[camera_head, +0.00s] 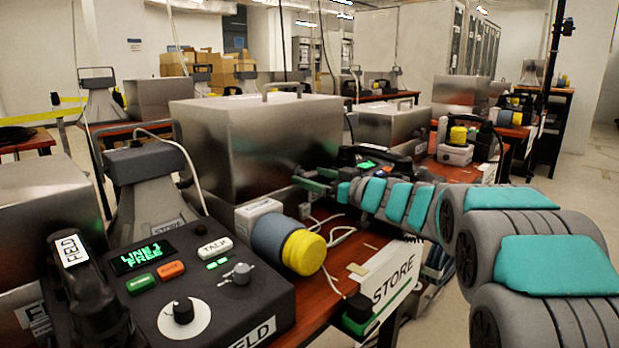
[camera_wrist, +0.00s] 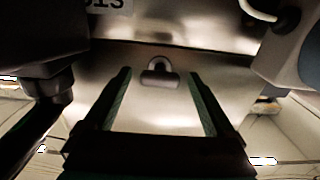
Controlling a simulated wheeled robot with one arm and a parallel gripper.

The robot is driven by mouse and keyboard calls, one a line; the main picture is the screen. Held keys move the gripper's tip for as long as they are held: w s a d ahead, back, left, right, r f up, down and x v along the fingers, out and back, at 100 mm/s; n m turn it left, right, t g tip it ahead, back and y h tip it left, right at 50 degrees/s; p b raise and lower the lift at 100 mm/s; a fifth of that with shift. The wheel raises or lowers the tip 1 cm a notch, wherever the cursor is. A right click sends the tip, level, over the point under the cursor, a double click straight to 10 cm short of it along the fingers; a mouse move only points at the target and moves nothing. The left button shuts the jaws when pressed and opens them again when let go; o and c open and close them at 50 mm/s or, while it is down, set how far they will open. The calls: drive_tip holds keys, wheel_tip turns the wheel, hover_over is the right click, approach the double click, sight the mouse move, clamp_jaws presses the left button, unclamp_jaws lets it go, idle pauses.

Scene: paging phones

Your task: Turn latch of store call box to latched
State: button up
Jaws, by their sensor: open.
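The call box is a large brushed-metal box (camera_head: 256,125) with a top handle, on the red-brown bench by a STORE sign (camera_head: 393,282). My gripper (camera_head: 311,180) is at its right-hand face, arm reaching in from the right. In the wrist view, a metal face (camera_wrist: 160,112) fills the middle. The latch (camera_wrist: 157,74), a small rounded loop with a dark bar at its lower end, is on it. My gripper (camera_wrist: 160,76) is open, its two green-lined fingers on either side of the latch with gaps; contact is not visible. I cannot make out the latch in the head view.
A FIELD paging console (camera_head: 195,290) with knobs and a lit display stands front left. A yellow-capped grey cylinder (camera_head: 290,245) and a white cable lie near my gripper. A dark handset-like part (camera_wrist: 40,75) crowds the wrist view's left; a rounded grey part (camera_wrist: 295,50) its right.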

drive_tip(key=shift+w+a, duration=0.4)
drive_tip(key=shift+a, duration=0.1)
drive_tip(key=c, duration=1.4)
